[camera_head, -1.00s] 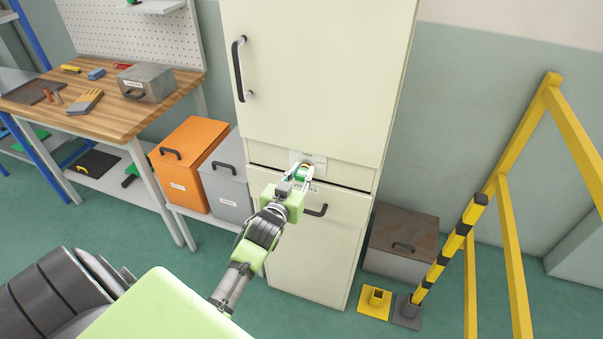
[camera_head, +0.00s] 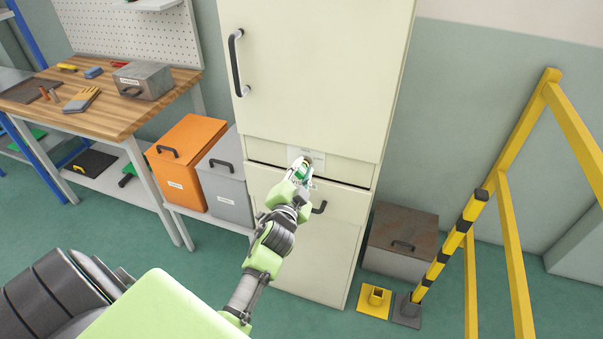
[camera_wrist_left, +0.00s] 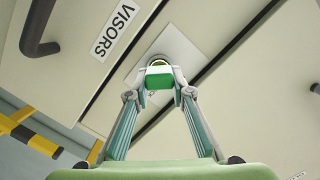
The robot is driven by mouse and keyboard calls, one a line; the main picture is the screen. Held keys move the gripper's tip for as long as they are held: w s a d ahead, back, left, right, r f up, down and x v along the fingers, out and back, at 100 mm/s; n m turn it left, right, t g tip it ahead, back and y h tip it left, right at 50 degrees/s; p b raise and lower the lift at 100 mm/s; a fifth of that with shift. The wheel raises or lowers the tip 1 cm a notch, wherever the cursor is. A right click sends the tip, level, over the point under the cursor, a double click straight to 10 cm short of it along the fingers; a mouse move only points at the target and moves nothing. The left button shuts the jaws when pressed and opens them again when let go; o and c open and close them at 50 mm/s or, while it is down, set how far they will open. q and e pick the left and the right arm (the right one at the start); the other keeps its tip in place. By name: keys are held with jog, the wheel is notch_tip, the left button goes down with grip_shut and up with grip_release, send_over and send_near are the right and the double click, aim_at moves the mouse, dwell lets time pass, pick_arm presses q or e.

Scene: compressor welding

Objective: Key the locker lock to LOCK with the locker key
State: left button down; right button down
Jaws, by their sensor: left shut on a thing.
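The cream locker (camera_head: 310,80) stands in the middle of the head view. Its lock (camera_head: 307,160) is on a pale plate between the upper door and the lower drawer. In the left wrist view a round rim of the lock (camera_wrist_left: 159,60) shows behind the key. My left gripper (camera_head: 302,172) is at the lock, shut on the green-headed locker key (camera_wrist_left: 158,82). The key's head is between the fingertips, in front of the lock. Its shaft is hidden, and I cannot read the lock's setting. My right gripper is not in view.
A drawer handle (camera_head: 320,207) is just right of my left gripper. An orange bin (camera_head: 180,165) and a grey bin (camera_head: 222,175) stand left of the locker. A rusty-topped box (camera_head: 402,240) and yellow railing (camera_head: 508,240) are on the right. A workbench (camera_head: 110,115) is at the left.

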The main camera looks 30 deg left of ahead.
pick_arm(q)
jog(key=shift+f+m+b, duration=0.25)
jog(key=shift+m+b, duration=0.05)
jog(key=shift+m, duration=0.4)
jog(key=shift+d+r+m, duration=0.1)
jog(key=shift+r+m, duration=0.1)
jog(key=shift+m, duration=0.2)
jog(key=c, duration=1.7)
grip_release()
jog(key=shift+w, duration=0.1)
jog(key=shift+s+d+f, duration=0.1)
jog(key=shift+s+d, duration=0.05)
jog(key=shift+s, duration=0.35)
jog(key=v, duration=1.1)
